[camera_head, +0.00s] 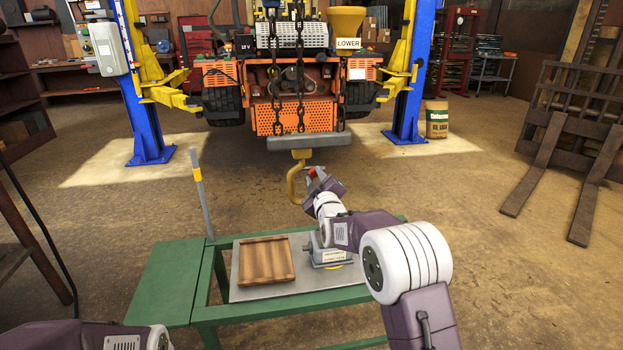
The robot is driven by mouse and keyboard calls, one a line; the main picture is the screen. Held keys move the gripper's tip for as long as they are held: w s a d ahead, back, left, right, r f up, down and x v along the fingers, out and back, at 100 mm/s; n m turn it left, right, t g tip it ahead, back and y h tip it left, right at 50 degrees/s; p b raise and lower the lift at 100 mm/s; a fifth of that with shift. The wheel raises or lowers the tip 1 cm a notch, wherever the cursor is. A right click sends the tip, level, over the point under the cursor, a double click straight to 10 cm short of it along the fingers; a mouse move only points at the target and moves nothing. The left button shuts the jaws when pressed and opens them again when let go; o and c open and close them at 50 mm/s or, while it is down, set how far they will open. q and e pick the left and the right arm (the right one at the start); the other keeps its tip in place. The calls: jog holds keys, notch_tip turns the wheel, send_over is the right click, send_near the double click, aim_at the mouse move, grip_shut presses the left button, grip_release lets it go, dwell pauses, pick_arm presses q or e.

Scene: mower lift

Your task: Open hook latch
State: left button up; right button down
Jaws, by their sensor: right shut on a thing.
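The yellow hook (292,186) hangs below a grey block (302,141) at the front of the orange mower (300,95). My right gripper (316,178) is at the right side of the hook, near its upper part, and is shut on a small part there that looks like the hook latch. A small bit of red shows at its fingertips. The gripper hides most of the latch, so its angle cannot be told. Of my left arm only a part shows at the bottom left; its gripper is out of view.
Below the hook stands a green table (165,285) with a grey plate, a brown wooden tray (266,243) and a grey device (328,253). A grey post (202,195) rises at its left. Blue lift columns (408,100) flank the mower. A pallet fork stands at the right.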

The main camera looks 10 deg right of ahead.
jog(key=shift+r+n+p, duration=0.45)
jog(key=shift+r+n, duration=0.05)
jog(key=shift+n, duration=0.6)
jog(key=c, duration=1.2)
grip_release()
jog(key=shift+o, duration=0.2)
jog(key=s+p, duration=0.1)
jog(key=s, duration=0.8)
